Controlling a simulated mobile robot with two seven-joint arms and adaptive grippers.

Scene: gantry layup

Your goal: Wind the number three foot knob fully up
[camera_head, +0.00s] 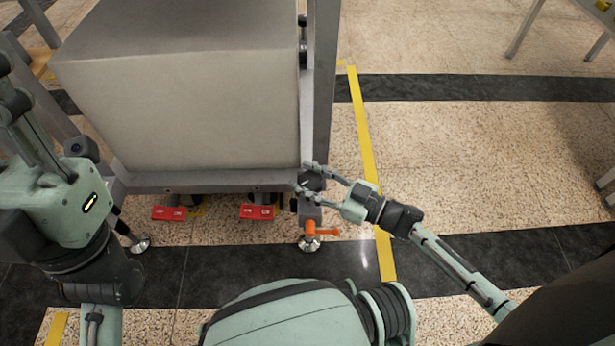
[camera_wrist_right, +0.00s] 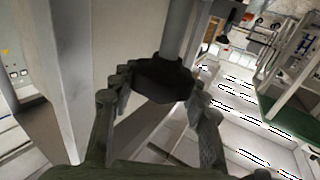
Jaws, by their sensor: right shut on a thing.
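My right gripper (camera_head: 311,182) is at the front right corner of the grey frame, beside its upright post. It is shut on a black foot knob (camera_wrist_right: 160,80), with one finger on each side of it in the right wrist view. A metal rod rises from the knob there. In the head view the fingers largely cover the knob. Below it are an orange lever (camera_head: 322,231) and a round silver foot (camera_head: 309,244) at the floor. No number is readable on the knob.
A large grey block (camera_head: 190,90) rests on the frame (camera_head: 215,180). Two red pedals (camera_head: 169,213) (camera_head: 257,211) stick out below its front rail. Another silver foot (camera_head: 139,245) stands at left. The floor right of the yellow line (camera_head: 365,140) is mostly clear.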

